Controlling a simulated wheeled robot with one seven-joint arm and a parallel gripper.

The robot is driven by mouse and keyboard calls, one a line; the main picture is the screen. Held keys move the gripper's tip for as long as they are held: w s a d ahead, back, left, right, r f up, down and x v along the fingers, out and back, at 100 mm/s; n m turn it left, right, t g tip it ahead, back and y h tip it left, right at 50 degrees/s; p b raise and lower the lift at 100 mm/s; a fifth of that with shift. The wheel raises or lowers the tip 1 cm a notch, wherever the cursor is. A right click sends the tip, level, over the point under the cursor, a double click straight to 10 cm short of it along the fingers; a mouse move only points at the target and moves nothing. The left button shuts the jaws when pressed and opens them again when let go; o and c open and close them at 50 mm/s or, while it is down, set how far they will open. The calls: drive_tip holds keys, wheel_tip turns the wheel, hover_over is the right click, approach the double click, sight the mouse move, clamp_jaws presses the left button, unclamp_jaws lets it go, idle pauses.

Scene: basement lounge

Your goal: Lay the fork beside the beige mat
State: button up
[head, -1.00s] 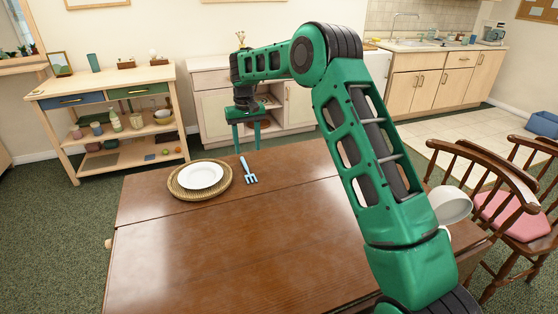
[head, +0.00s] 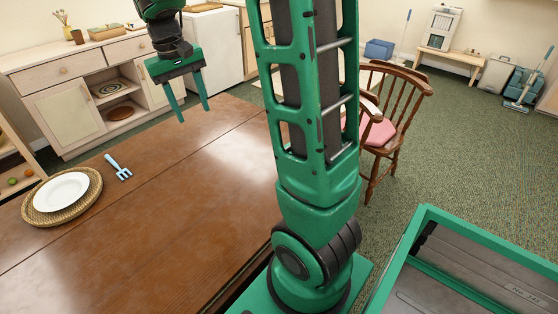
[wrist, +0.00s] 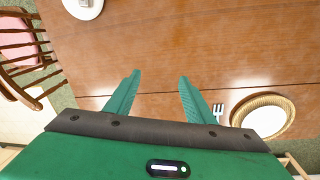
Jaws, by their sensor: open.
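The light blue fork (head: 118,167) lies flat on the brown wooden table, just right of the round woven beige mat (head: 36,213), with a small gap between them. A white plate (head: 62,192) sits on the mat. My gripper (head: 195,114) is open and empty above the table, to the right of the fork and apart from it. In the wrist view, the fork (wrist: 217,112) shows just right of the right finger, with the mat (wrist: 240,104) beyond it at the right. Nothing is between my fingers (wrist: 158,84).
The bare table top (head: 170,220) is clear around the fork. A white dish (wrist: 84,8) stands at the table's other end in the wrist view. A wooden chair (head: 395,110) with a pink seat is right of the table. A cabinet (head: 75,110) stands behind.

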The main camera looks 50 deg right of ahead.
drive_tip(key=s+d+f+m, duration=0.1)
drive_tip(key=s+f, duration=0.1)
drive_tip(key=s, duration=1.2)
drive_tip(key=s+d+f+m+y, duration=0.1)
drive_tip(key=s+f+m, duration=0.1)
drive_tip(key=s, duration=1.3)
drive_tip(key=shift+s+d+f+y, duration=0.2)
drive_tip(key=shift+f+y, duration=0.1)
drive_tip(key=shift+f, duration=0.15)
